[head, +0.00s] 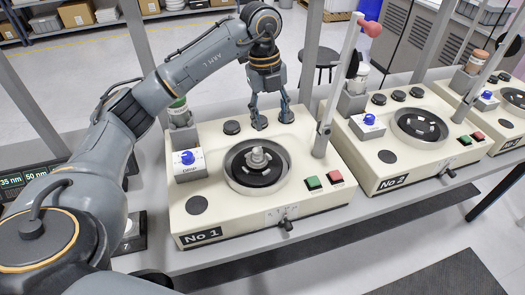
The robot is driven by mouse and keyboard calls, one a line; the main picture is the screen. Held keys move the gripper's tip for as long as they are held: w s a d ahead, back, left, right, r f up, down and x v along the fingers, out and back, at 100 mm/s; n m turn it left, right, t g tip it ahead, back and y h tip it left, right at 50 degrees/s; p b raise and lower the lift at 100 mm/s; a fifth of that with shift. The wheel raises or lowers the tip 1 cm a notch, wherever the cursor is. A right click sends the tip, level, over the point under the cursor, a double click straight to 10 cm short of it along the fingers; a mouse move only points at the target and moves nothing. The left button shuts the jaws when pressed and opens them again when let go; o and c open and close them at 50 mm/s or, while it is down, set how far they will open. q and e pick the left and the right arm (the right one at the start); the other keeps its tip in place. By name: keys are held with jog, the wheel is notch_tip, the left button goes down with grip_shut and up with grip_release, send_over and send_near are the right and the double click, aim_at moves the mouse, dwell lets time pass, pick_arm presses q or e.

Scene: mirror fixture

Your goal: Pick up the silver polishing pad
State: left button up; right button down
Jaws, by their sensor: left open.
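On the machine labelled No 1 (202,236), a small silver piece (258,158) sits at the centre of the round black plate. I cannot tell whether this is the silver polishing pad. Several dark round discs lie on the machine top, one at the back left (232,127). My left gripper (272,116) points down over the back of this machine, behind the round plate. Its fingers are apart with nothing between them, and the tips are close to two dark discs. My right gripper is not in view.
A lever with a red knob (369,28) rises right of my left gripper. A blue-knobbed box (188,163) and a green-topped bottle (179,112) stand on the left. Machine No 2 (394,183) is to the right, with a third beyond. Green and red buttons (313,183) are at the front.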

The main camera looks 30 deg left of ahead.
pick_arm(q)
jog(key=a+r+n+y, duration=0.1)
jog(key=a, duration=0.2)
send_over(257, 153)
jog(key=f, duration=0.6)
jog(key=shift+w+f, duration=0.35)
jog(key=shift+f, duration=0.05)
jog(key=shift+f+p, duration=0.35)
jog(key=shift+f, duration=0.25)
jog(key=f, duration=0.1)
jog(key=f+p, duration=0.2)
jog(key=f, duration=0.1)
jog(key=shift+s, duration=0.35)
jog(key=shift+f, duration=0.6)
grip_shut()
